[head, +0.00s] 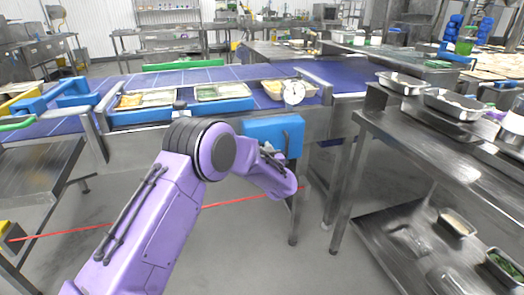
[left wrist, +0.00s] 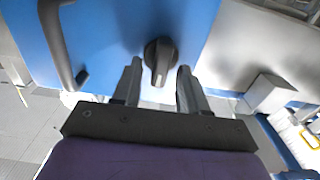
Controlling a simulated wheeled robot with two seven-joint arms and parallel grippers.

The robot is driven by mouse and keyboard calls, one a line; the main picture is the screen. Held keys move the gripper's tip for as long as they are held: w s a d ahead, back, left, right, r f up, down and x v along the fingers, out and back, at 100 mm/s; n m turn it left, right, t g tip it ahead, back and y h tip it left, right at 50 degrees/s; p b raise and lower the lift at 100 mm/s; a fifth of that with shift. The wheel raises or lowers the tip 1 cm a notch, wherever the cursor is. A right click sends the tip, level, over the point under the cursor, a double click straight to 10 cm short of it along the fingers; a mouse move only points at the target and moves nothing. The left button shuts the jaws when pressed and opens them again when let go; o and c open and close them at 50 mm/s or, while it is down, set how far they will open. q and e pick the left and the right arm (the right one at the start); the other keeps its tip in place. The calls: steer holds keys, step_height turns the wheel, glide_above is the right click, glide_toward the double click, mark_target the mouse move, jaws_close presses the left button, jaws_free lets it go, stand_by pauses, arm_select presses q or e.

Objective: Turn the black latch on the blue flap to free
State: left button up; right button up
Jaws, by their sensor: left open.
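The blue flap (head: 268,130) hangs at the front of the conveyor frame in the head view. It fills the upper left of the left wrist view (left wrist: 110,35). The black latch (left wrist: 160,60) is a round knob with a grip bar, near the flap's lower right edge in the wrist view. My left gripper (left wrist: 158,72) is open, with one finger on each side of the latch's bar. I cannot tell whether the fingers touch it. A black handle (left wrist: 58,45) is on the flap to the left. In the head view, the gripper is largely hidden by my purple arm.
The blue conveyor (head: 215,76) carries trays of food (head: 220,90) behind the flap. A steel table (head: 440,135) with metal pans stands at the right. Grey floor lies below.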

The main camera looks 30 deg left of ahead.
arm_select(q)
jaws_close()
steer(key=shift+d, duration=0.1)
steer(key=shift+s+a+f+n+b, duration=0.2)
steer(key=shift+n+b, duration=0.7)
steer(key=shift+n, duration=2.05)
steer(key=shift+s+a+f+n+b, duration=0.25)
steer(key=shift+n+b, duration=0.7)
steer(key=shift+n, duration=2.05)
steer(key=shift+s+d+f+n+b, duration=0.2)
steer(key=shift+n+b, duration=0.7)
steer(key=shift+n, duration=2.05)
steer(key=shift+w+a+f, duration=0.1)
steer(key=shift+a, duration=0.05)
